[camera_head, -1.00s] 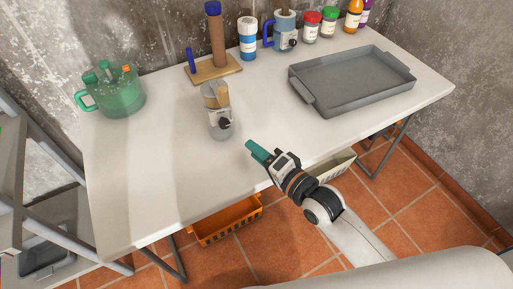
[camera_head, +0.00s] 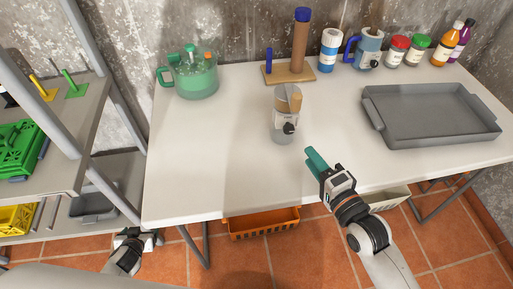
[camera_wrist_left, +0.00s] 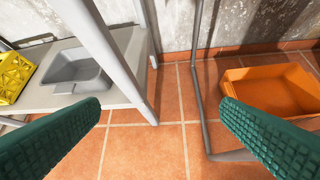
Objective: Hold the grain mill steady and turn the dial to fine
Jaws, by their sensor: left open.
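The grain mill (camera_head: 284,120) stands upright on the white table (camera_head: 230,160), left of the tray. It is a pale cylinder with wood-coloured parts on top and a black dial (camera_head: 289,128) on its front. The dial's setting is too small to read. My right gripper (camera_head: 316,163) has teal fingers and is just right of and nearer than the mill, not touching it. Its finger gap cannot be made out. My left gripper (camera_head: 136,238) is low at the table's front left corner, far from the mill. In the left wrist view (camera_wrist_left: 160,108) its fingers are wide apart and empty.
A grey tray (camera_head: 435,138) lies on the right. A green pot (camera_head: 192,78), post stand (camera_head: 290,75), blue-handled device (camera_head: 368,50) and several jars and bottles line the back. A shelf rack (camera_head: 55,165) stands left. An orange basket (camera_head: 262,224) is below the table.

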